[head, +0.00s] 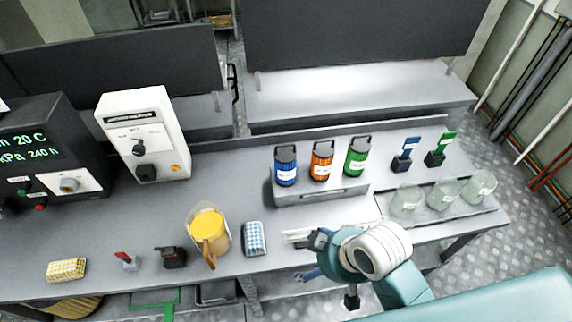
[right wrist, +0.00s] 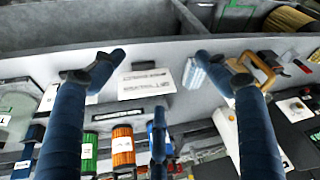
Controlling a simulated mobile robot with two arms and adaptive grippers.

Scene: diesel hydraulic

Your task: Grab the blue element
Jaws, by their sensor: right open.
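A blue canister (head: 286,170) with a dark lid and handle stands upright on a raised grey stand (head: 320,195), at the left of a row. An orange canister (head: 321,162) and a green canister (head: 355,157) stand beside it. My right gripper (head: 309,258) is nearer the bench's front edge than the stand, apart from the canisters. In the right wrist view its blue fingers (right wrist: 160,58) are spread, with nothing between them. My left gripper is not in view.
Glass beakers (head: 447,192) stand on a tray at right, with blue (head: 405,156) and green (head: 437,152) tagged items behind. A yellow-filled jug (head: 207,232), a blue checkered block (head: 255,239) and small switches are at left. A white control box (head: 144,135) stands behind.

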